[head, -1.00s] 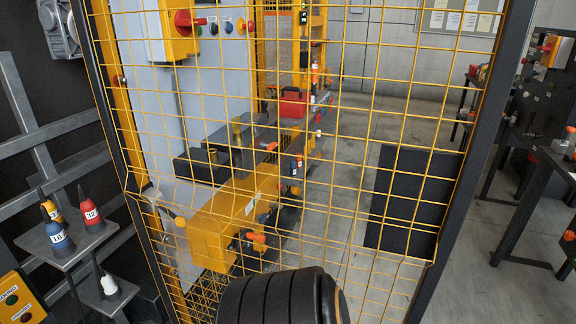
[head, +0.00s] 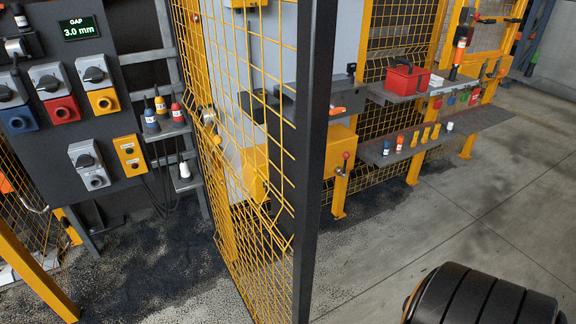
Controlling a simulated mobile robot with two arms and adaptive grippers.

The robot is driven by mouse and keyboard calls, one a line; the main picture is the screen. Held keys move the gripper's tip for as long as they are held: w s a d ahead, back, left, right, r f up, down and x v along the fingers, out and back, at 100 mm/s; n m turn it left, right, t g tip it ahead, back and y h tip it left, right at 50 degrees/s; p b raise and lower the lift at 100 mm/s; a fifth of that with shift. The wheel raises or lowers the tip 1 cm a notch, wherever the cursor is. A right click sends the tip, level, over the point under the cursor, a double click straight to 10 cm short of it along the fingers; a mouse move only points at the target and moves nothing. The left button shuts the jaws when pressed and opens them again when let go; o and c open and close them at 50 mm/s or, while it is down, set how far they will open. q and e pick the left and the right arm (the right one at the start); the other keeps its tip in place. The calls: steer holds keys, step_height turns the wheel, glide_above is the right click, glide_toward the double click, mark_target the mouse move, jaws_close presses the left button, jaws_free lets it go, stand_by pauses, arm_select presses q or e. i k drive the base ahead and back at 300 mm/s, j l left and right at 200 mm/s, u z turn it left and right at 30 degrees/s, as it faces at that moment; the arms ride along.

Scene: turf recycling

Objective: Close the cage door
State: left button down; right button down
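The cage door (head: 311,160) is a yellow wire mesh panel with a thick dark frame along its near edge. It stands upright in the middle of the head view and is seen at a steep angle. Its dark edge is near me, with open floor to its right, and I see no post touching that edge. A round metal fitting (head: 208,116) shows by the mesh on its far left side. The door's bottom corner and top edge are partly out of the picture. Neither of my grippers shows.
A dark control panel (head: 113,65) with several coloured switches stands at the left. Behind the door, a red toolbox (head: 407,80) sits above a long grey shelf (head: 490,121). The concrete floor (head: 440,220) at right is largely clear.

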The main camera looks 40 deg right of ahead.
mark_target(296, 153)
steer(key=k+l, duration=0.1)
steer(key=l, duration=0.4)
steer(key=k+l, duration=0.15)
steer(key=l, duration=0.3)
steer(key=k+l, duration=0.1)
steer(key=l, duration=0.4)
steer(key=k+l, duration=0.1)
steer(key=l, duration=0.35)
